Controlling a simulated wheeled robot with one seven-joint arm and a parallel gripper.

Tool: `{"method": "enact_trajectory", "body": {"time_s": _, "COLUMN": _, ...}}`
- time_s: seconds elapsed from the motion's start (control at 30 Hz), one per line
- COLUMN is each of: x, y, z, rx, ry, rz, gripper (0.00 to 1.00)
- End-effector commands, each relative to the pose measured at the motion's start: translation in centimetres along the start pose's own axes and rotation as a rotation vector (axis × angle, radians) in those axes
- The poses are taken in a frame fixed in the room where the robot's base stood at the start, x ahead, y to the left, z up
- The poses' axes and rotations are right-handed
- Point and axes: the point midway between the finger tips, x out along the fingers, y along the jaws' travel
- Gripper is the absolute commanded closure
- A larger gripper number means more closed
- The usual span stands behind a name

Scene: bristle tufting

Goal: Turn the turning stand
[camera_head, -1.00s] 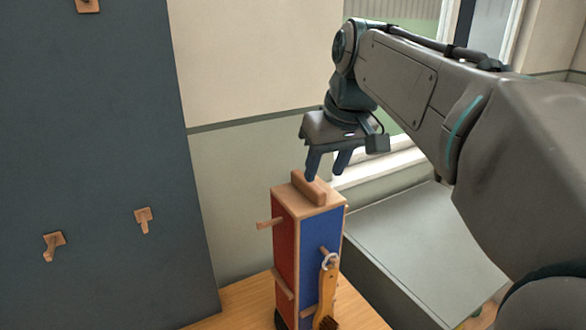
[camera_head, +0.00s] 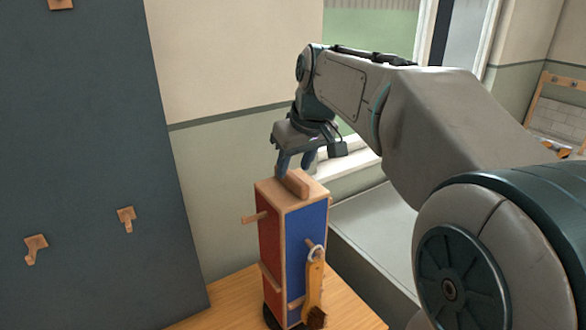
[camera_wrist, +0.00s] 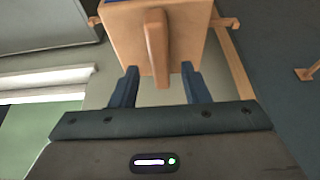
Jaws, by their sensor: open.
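The turning stand (camera_head: 282,240) is an upright wooden box with a red face on the left and a blue face on the right. Wooden pegs stick out of its sides, and a wooden bar handle (camera_head: 293,183) stands on its top. My gripper (camera_head: 296,168) points down just above the top, close to the handle. In the wrist view my gripper (camera_wrist: 158,75) is open, with its fingers on either side of the near end of the handle (camera_wrist: 156,45), and I see no contact. A wooden-handled brush (camera_head: 315,285) hangs by a ring from a peg on the blue face.
The stand is on a wooden table (camera_head: 230,305). A dark board (camera_head: 80,170) with several wooden pegs is to the left. A grey surface (camera_head: 375,230) lies to the right, below a window.

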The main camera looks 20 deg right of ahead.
Motion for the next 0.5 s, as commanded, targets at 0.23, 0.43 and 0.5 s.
{"method": "enact_trajectory", "body": {"time_s": 0.23, "x": 2.4, "y": 0.0, "z": 0.0, "rx": 0.001, "ry": 0.0, "rz": -0.001, "gripper": 0.58}}
{"method": "enact_trajectory", "body": {"time_s": 0.43, "x": 2.6, "y": 0.0, "z": 0.0, "rx": 0.0, "ry": 0.001, "rz": 0.0, "gripper": 0.58}}
{"method": "enact_trajectory", "body": {"time_s": 0.5, "x": 2.6, "y": 0.0, "z": 0.0, "rx": 0.0, "ry": 0.001, "rz": 0.0, "gripper": 0.58}}
